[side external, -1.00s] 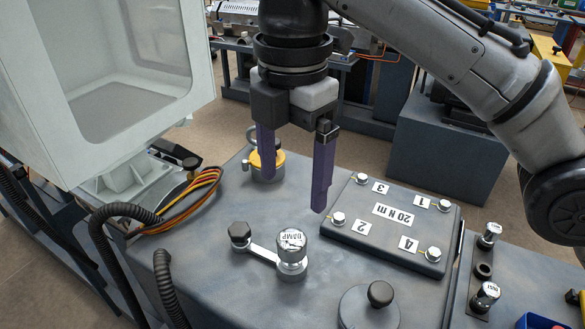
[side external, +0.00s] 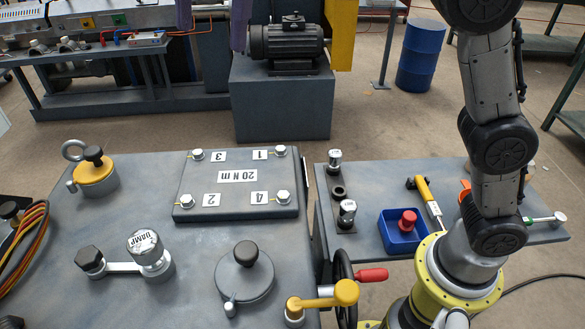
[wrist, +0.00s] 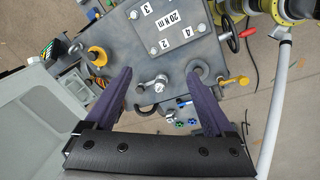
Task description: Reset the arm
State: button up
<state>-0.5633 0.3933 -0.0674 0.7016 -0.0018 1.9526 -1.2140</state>
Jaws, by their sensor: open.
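My gripper (side external: 213,36) is at the top edge of the side view, where only its two purple fingers show. In the wrist view my gripper (wrist: 159,78) has its fingers wide apart with nothing between them. It is high above the grey machine top (side external: 200,270). The square plate marked 20 N m (side external: 238,177) lies on that top with a numbered bolt near each corner. The rest of my gripper is cut off in the side view.
A side table holds a blue bin (side external: 402,232) with a red knob. A motor (side external: 286,45) stands behind.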

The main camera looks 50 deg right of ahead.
jog(key=s+d+f+m+t, duration=0.1)
jog(key=s+d+m, duration=0.35)
jog(key=d, duration=0.45)
jog(key=s+d+m+t, duration=0.1)
jog(key=s+d+m, duration=0.3)
jog(key=s+d, duration=0.3)
jog(key=s+d+f+m, duration=0.2)
jog(key=f+m, duration=0.2)
jog(key=f, duration=0.3)
jog(key=s+d+f+m+t, duration=0.1)
jog(key=s+d+f+m, duration=0.1)
jog(key=f, duration=0.5)
jog(key=s+d+f+m+t+h, duration=0.1)
jog(key=s+d+f+m, duration=0.1)
jog(key=s+f+m, duration=0.2)
jog(key=shift+d+f+m, duration=0.35)
jog(key=shift+f+m, duration=0.6)
jog(key=shift+f, duration=0.65)
